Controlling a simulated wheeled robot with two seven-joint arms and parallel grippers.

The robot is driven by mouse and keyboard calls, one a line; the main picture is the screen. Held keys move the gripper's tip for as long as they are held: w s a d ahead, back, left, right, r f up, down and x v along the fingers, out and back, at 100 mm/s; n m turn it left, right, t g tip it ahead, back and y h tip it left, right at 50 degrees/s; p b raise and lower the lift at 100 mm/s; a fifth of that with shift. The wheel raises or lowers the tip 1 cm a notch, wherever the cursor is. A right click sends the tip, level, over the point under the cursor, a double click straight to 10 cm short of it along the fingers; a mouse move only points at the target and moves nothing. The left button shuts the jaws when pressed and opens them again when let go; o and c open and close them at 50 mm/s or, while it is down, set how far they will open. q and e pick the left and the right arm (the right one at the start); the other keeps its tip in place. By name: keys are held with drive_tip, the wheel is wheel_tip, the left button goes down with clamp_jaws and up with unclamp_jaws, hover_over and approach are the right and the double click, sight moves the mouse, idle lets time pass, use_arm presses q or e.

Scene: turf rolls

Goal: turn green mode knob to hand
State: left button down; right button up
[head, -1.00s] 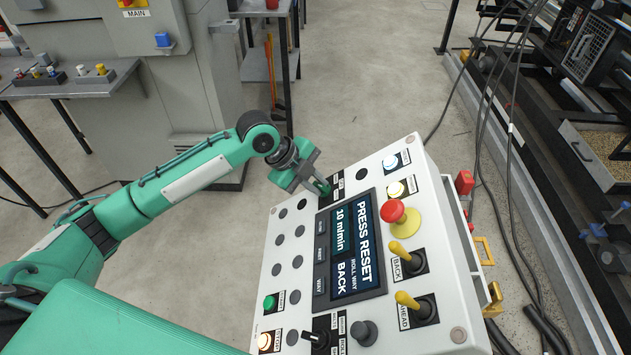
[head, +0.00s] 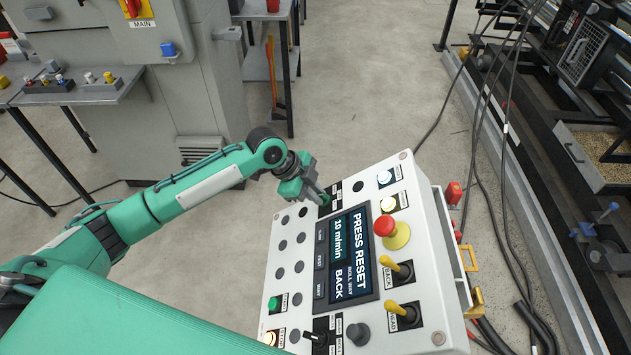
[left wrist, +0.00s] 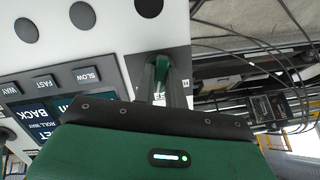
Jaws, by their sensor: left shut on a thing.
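My right gripper is not in view.
The panel carries a screen (head: 349,248) reading PRESS RESET, a red mushroom button (head: 385,226), two yellow-handled levers and several other buttons. A grey cabinet (head: 165,100) stands behind my left arm. Cables run along the floor at the right.

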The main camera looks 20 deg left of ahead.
use_arm(q)
drive_tip(key=n+p, duration=0.6)
drive_tip(key=shift+d+r+g+p, duration=0.1)
drive_tip(key=shift+r+g+p, duration=0.1)
drive_tip(key=shift+g+p, duration=0.2)
drive_tip(key=n+p, duration=0.3)
drive_tip(key=n, duration=0.1)
drive_tip(key=shift+w+f+g+h, duration=0.1)
drive_tip(key=shift+g+h, duration=0.2)
drive_tip(key=shift+h, duration=0.1)
drive_tip(key=shift+f+n+p, duration=0.15)
drive_tip(key=shift+n+p, duration=0.6)
drive_tip(key=shift+n, duration=0.25)
drive_tip(key=c, duration=1.4)
unclamp_jaws()
drive_tip(key=shift+c, duration=0.2)
drive_tip(key=shift+w, duration=0.1)
